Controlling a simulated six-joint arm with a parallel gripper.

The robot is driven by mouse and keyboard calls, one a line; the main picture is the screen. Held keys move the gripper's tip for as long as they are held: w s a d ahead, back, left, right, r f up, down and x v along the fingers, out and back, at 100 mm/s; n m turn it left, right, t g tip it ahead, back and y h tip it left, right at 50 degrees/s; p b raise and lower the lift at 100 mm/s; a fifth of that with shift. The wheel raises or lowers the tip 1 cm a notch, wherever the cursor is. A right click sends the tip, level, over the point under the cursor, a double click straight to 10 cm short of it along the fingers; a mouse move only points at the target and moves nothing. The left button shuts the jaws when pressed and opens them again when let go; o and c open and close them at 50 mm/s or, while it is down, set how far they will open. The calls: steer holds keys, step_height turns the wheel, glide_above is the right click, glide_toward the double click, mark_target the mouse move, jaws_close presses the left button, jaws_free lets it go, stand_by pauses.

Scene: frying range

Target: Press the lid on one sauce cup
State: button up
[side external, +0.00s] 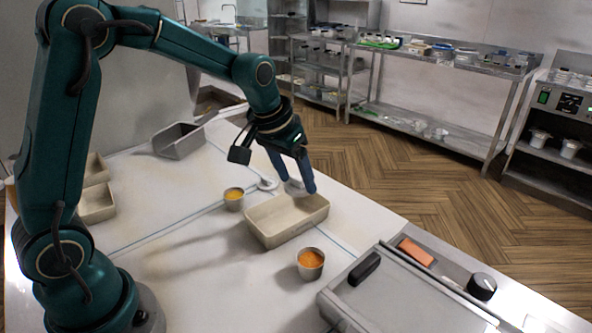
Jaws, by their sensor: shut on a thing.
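One metal sauce cup (234,200) with orange sauce stands on the white worktop, left of a beige tray (262,228). A second sauce cup (311,264), also with orange sauce, stands upright in front of the tray. Both cups are open on top. My gripper (296,188) points down above the back edge of the tray. Its blue fingers are shut on a small pale round thing, which looks like a lid (294,187) and is partly hidden by the fingers. A white disc (267,184) lies on the worktop just left of my gripper.
The worktop's left middle is clear.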

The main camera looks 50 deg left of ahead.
steer(key=s+d+m, duration=0.1)
steer(key=s+d, duration=0.5)
steer(key=d, duration=0.3)
steer(key=shift+d+r, duration=0.25)
steer(key=shift+d, duration=0.1)
steer(key=shift+f, duration=3.15)
steer(key=shift+f, duration=0.1)
steer(key=o, duration=1.3)
steer(key=shift+r, duration=3.55)
jaws_close()
